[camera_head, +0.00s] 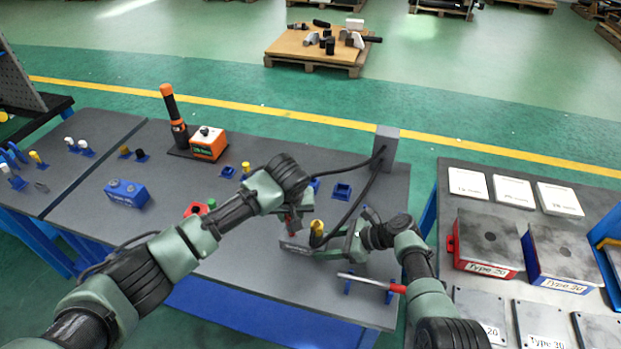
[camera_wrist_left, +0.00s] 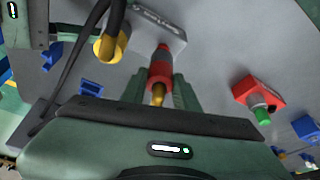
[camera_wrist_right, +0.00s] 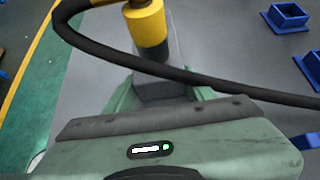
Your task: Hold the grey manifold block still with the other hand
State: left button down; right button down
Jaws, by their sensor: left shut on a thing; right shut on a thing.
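The grey manifold block (camera_head: 295,247) lies on the dark table, with a lettered side visible in the left wrist view (camera_wrist_left: 158,22). My right gripper (camera_head: 322,252) is shut on the block, which shows between its fingers in the right wrist view (camera_wrist_right: 160,85). A yellow connector (camera_wrist_right: 148,25) with a black hose stands at the block. My left gripper (camera_head: 293,228) is shut on a red-and-grey fitting (camera_wrist_left: 161,68) with a brass end. The fitting's far end overlaps the block's edge in the left wrist view; I cannot tell whether they touch.
The black hose (camera_head: 350,205) runs up to a grey post (camera_head: 386,146). A red block with a green cap (camera_head: 196,209), a blue block (camera_head: 126,194) and an orange box (camera_head: 208,144) stand leftward. A red-handled rod (camera_head: 370,281) lies at the front right on blue supports.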

pick_arm(q)
jog(key=shift+f, duration=0.95)
jog(key=c, duration=1)
grip_release()
jog(key=shift+r, duration=0.1)
jog(key=shift+v, duration=2.45)
jog(key=v, duration=1.2)
pick_arm(e)
jog(key=shift+c, duration=2.2)
grip_release()
